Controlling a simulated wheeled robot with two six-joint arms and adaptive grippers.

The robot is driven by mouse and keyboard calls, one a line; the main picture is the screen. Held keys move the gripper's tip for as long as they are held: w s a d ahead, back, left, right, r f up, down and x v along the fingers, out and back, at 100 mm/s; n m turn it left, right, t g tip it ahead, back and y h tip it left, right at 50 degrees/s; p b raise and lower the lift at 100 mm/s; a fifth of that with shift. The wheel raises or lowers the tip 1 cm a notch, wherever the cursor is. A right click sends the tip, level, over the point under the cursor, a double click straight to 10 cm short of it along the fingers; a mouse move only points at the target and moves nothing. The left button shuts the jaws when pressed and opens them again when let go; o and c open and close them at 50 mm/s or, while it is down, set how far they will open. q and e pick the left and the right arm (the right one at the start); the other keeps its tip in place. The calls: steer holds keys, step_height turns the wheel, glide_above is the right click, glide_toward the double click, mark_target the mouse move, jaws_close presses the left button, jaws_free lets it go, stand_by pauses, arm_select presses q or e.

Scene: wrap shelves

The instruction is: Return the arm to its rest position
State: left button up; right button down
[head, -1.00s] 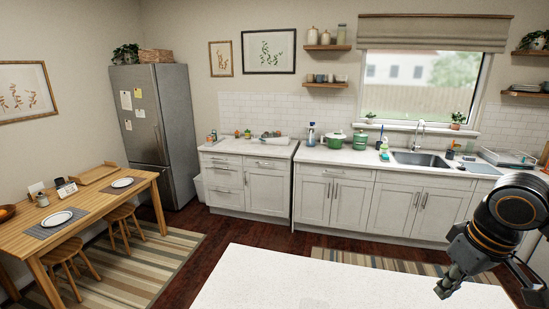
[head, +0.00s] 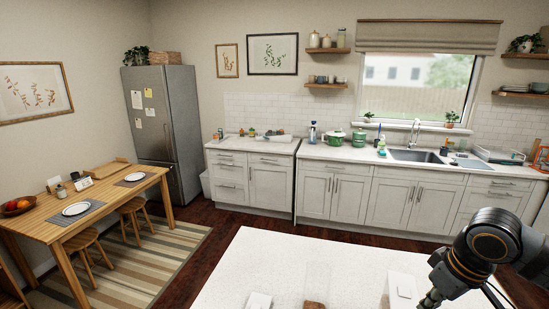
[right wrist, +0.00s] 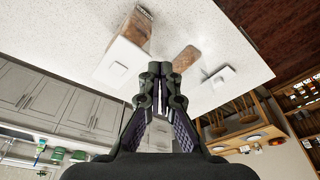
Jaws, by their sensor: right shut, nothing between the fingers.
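My right arm comes in at the lower right of the head view, and its gripper (head: 430,301) is partly cut off by the bottom edge, over the white island's right end. In the right wrist view the right gripper (right wrist: 160,72) has its fingertips together with nothing between them. The island top (right wrist: 80,40) lies beyond the fingertips, apart from them as far as I can tell. My left gripper is in neither view.
On the island (head: 290,260) are a brown flat item (head: 315,305), a small white item (head: 258,301) and a white block (head: 403,286). The wrist view also shows a clear-sided package (right wrist: 136,27). A dining table (head: 100,208) stands left; sink counters (head: 340,152) line the back.

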steer(key=s+a+f+t, duration=0.15)
steer(key=a+f, duration=0.25)
steer(key=f, duration=0.4)
steer(key=s+a+f, duration=0.2)
steer(key=a+f, duration=0.2)
steer(key=f, duration=0.4)
steer(key=s+a+f+m+h, duration=0.1)
steer(key=s+a+f+m, duration=0.1)
steer(key=s+f, duration=0.4)
steer(key=s+d+f+g+b, duration=0.1)
steer(key=f+b, duration=0.1)
steer(key=f, duration=0.9)
steer(key=s+d+f+m+b, duration=0.1)
steer(key=f+b, duration=0.1)
steer(key=f, duration=0.9)
steer(key=s+d+f+g+b, duration=0.1)
steer(key=s+f+b, duration=0.1)
steer(key=f, duration=0.9)
arm_select(q)
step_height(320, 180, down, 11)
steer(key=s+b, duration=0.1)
steer(key=b, duration=0.4)
arm_select(e)
steer(key=s+d+f, duration=0.1)
steer(key=s+f, duration=1.7)
steer(key=f, duration=0.2)
steer(key=shift+d+f+g, duration=0.15)
steer(key=shift+f+g, duration=0.05)
steer(key=shift+g, duration=0.15)
